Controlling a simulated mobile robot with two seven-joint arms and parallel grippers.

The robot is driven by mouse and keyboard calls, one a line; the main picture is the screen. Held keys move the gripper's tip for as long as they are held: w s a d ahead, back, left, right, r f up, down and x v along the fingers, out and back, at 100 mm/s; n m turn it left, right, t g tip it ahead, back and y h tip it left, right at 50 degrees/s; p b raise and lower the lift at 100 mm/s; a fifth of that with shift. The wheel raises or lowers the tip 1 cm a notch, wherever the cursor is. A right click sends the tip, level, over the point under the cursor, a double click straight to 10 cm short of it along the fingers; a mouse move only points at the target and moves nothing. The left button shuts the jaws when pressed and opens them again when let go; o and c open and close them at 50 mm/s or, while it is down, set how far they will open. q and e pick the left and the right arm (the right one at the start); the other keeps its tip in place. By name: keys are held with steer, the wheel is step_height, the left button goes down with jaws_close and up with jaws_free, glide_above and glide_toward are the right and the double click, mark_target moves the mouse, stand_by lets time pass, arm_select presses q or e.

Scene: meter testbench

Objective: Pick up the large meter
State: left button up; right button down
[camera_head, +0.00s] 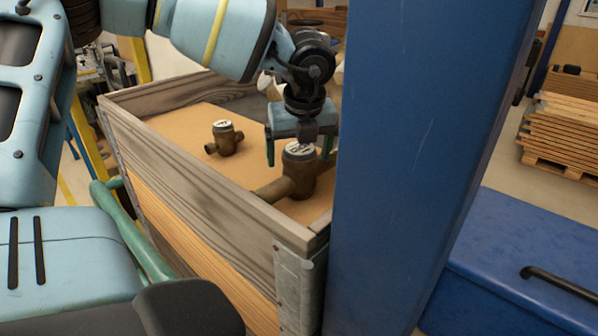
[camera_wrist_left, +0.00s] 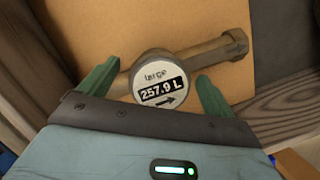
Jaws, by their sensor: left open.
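The large meter (camera_head: 298,172) is a bronze body with a round white dial and a side pipe. It stands in the wooden crate (camera_head: 200,200), near the front right corner. In the left wrist view its dial (camera_wrist_left: 160,92) reads "large" and "257.9 L". My left gripper (camera_head: 297,150) points down just above and around the dial. Its green fingers (camera_wrist_left: 155,85) are open, one on each side of the meter, and hold nothing. My right gripper is not in view.
A smaller meter (camera_head: 225,138) stands further back left on the crate's cardboard floor. A blue pillar (camera_head: 415,150) rises close to the right of the gripper. A blue box (camera_head: 530,250) and stacked pallets (camera_head: 565,130) are at the right.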

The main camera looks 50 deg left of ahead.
arm_select(q)
steer(key=shift+w+a+f, duration=0.1)
steer(key=shift+a+f, duration=0.05)
steer(key=shift+f, duration=0.55)
steer(key=shift+c, duration=0.4)
jaws_close()
steer(key=shift+w+r, duration=0.1)
steer(key=shift+r, duration=0.05)
